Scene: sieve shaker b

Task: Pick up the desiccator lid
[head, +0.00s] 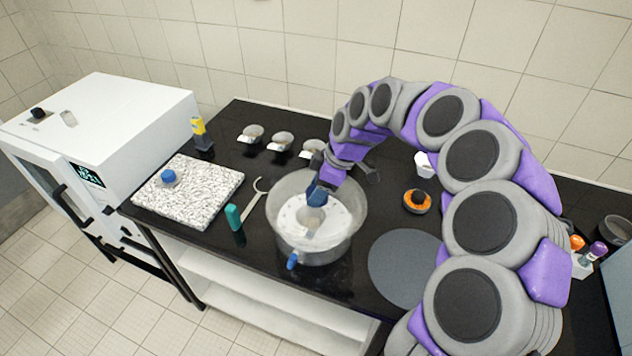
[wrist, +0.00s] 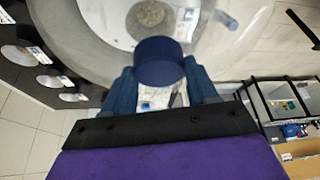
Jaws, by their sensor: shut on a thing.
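The clear desiccator lid (head: 345,192) is over the round glass desiccator bowl (head: 325,253) in the middle of the bench. My gripper (head: 318,192) is above the middle of the lid, with its blue fingers at the lid's blue knob (wrist: 160,62). In the wrist view my gripper (wrist: 158,78) is shut on this knob, one finger on each side. The clear dome spreads out beyond it. A white perforated plate shows inside the bowl. I cannot tell whether the lid rests on the bowl's rim or is just clear of it.
A speckled stone slab (head: 200,205) and a teal-handled tool (head: 235,215) are left of the bowl. Several small dishes (head: 281,141) stand behind. A grey round mat (head: 400,268) is bare at the right, with an orange-and-black item (head: 417,201) behind it. A white oven (head: 110,125) stands far left.

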